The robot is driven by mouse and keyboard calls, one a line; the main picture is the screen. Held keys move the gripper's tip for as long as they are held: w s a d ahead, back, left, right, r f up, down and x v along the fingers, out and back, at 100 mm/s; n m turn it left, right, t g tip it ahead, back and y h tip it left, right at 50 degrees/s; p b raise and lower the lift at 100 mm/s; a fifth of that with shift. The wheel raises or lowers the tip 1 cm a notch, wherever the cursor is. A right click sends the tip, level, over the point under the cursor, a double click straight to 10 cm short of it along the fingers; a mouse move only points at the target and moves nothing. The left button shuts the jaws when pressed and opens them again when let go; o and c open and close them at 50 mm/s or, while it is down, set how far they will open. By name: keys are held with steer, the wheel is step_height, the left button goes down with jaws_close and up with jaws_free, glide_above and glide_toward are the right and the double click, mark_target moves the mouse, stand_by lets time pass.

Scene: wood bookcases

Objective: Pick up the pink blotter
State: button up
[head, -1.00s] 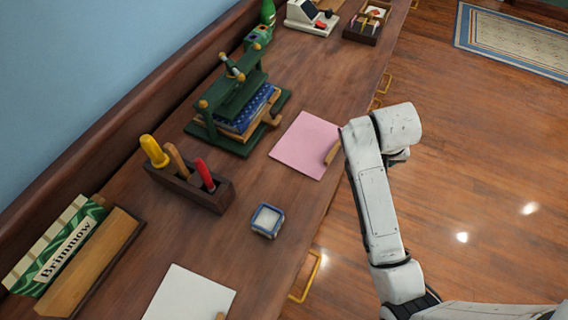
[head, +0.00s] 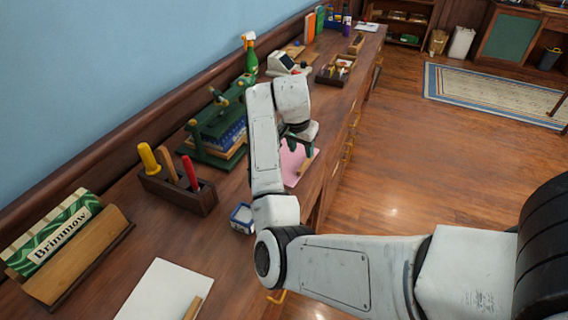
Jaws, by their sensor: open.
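The pink blotter (head: 291,168) lies flat on the wooden counter, to the right of the green book press (head: 216,133). My arm hides much of the blotter's left and far parts. My gripper (head: 299,147) hangs over the blotter, pointing down, with its dark fingers open and empty. I cannot tell how far above the blotter the fingertips are.
A tool box (head: 178,188) with coloured handles and a small blue dish (head: 242,217) stand nearer on the counter. A white sheet (head: 166,290) lies in front. A divided tray (head: 336,70) and a spray bottle (head: 250,56) stand farther back.

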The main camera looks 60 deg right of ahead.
mark_target(306, 162)
steer(key=shift+s+d+x, duration=0.1)
steer(key=shift+d+x, duration=0.05)
steer(key=shift+x, duration=1.7)
steer(key=shift+s+d+x, duration=0.1)
steer(key=shift+d+x, duration=0.05)
steer(key=shift+x, duration=1.7)
steer(key=shift+r, duration=0.15)
jaws_close()
